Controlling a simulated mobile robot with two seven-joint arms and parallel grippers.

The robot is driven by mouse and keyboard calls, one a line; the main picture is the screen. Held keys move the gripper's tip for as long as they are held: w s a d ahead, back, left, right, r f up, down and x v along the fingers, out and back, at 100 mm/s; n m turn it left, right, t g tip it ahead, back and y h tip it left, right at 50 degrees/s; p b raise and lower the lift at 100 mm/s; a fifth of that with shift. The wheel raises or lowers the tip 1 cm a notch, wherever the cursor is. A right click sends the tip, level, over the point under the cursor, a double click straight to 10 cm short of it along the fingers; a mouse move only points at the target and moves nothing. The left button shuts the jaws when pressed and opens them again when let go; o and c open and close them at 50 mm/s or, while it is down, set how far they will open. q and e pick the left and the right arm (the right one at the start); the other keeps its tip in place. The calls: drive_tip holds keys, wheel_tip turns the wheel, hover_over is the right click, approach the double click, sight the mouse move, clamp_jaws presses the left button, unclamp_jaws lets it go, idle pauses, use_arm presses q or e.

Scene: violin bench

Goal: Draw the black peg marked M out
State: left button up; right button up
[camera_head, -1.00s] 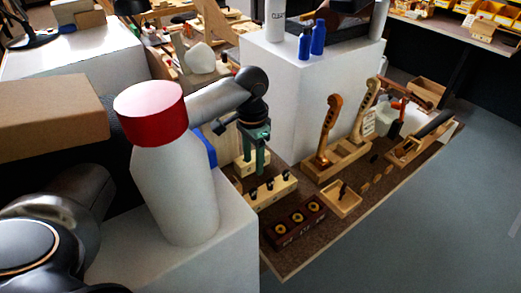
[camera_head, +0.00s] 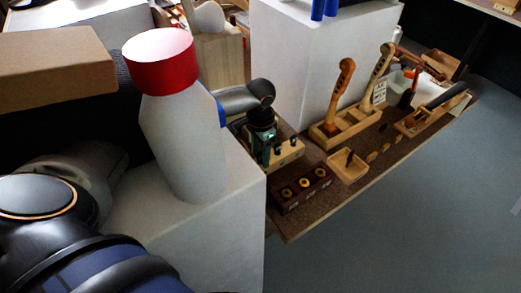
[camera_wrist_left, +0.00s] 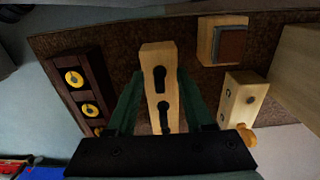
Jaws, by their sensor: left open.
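A pale wooden block (camera_head: 290,152) with black pegs stands on the brown bench board. In the left wrist view the same block (camera_wrist_left: 155,55) lies lengthwise between my fingers, with two black peg shapes (camera_wrist_left: 160,78) on its top. I cannot read an M on any peg. My left gripper (camera_head: 262,158) points down at the left end of the block, and its arm hides part of it. In the left wrist view the gripper's (camera_wrist_left: 158,75) two green fingers are apart, one on each side of the block. I cannot tell whether they touch it. My right gripper is not in view.
A dark box with yellow rings (camera_head: 303,188) stands in front of the block. A small wooden tray (camera_head: 347,168) and a rack with violin necks (camera_head: 343,132) are to the right. A white bottle with a red cap (camera_head: 180,120) stands close by on the left.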

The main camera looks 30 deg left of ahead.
use_arm(q)
drive_tip(key=shift+c, duration=0.3)
clamp_jaws()
idle(0.6)
idle(0.5)
